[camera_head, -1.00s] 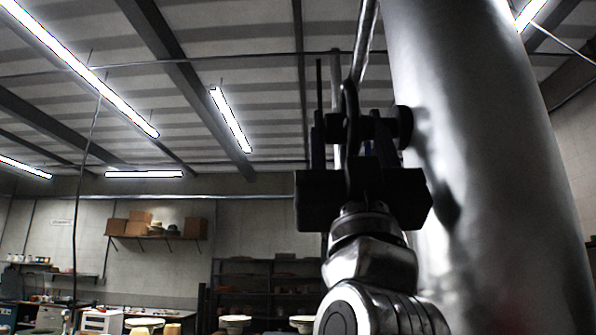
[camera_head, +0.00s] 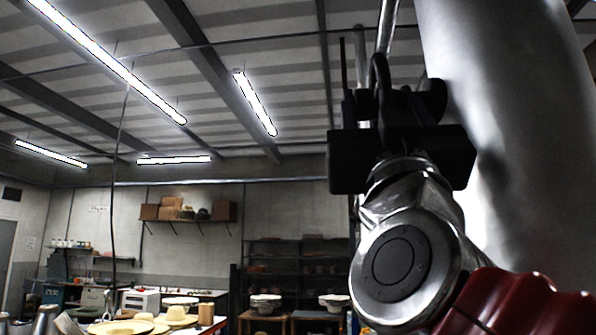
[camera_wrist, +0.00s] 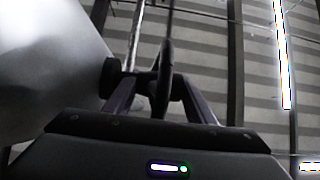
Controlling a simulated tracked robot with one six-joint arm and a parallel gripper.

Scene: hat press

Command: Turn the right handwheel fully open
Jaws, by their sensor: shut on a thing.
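The right handwheel (camera_head: 379,72) is a dark, thin ring seen almost edge-on, beside a large shiny metal cylinder (camera_head: 500,100). It also shows in the wrist view (camera_wrist: 166,62) as a dark upright rim. My gripper (camera_head: 388,103) is black and points up at it. In the wrist view, my gripper's two fingers (camera_wrist: 158,88) stand on either side of the rim, shut on it. A dark round stub (camera_wrist: 111,78) sits between the wheel and the cylinder. Most of the wheel is hidden, and how far it is turned cannot be told.
The cylinder fills the right side close to my arm. Thin upright pipes (camera_head: 387,28) rise behind the wheel. Far off at lower left are a table with hats (camera_head: 120,327), a wall shelf with boxes (camera_head: 190,212) and a dark rack (camera_head: 290,255).

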